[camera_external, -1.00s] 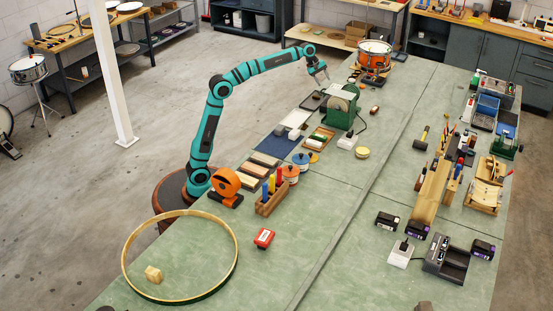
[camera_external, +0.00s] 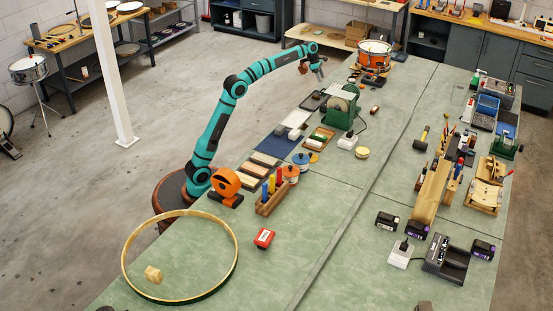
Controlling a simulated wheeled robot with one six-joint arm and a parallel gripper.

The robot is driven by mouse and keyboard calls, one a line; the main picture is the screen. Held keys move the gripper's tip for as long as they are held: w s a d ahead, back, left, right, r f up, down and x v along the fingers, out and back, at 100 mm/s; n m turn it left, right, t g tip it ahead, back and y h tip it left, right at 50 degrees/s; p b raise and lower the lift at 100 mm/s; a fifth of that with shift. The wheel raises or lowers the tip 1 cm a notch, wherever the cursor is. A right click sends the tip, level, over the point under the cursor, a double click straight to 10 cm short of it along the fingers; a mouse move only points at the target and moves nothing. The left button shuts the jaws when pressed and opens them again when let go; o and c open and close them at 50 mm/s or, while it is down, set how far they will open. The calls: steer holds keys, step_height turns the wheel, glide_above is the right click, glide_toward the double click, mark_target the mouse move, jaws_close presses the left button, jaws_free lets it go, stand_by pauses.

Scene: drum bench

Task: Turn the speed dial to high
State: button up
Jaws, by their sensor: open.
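A green bench machine (camera_external: 340,108) with a grey wheel stands on the bench near its far left edge. The speed dial is too small to make out, so its setting does not show. My gripper (camera_external: 319,72) is open, raised above and beyond the machine, short of the orange drum. The gripper is small in this view. A small brown patch shows beside it, and I cannot tell what that is.
An orange drum (camera_external: 374,56) stands at the bench's far end. A white box (camera_external: 348,141) with a cord sits in front of the machine. Sanding blocks (camera_external: 265,159), jars and a wooden rack (camera_external: 272,196) line the left edge. The middle strip is clear.

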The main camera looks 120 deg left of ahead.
steer(key=x, duration=1.7)
steer(key=shift+a+f, duration=0.1)
steer(key=shift+f, duration=0.1)
steer(key=c, duration=1)
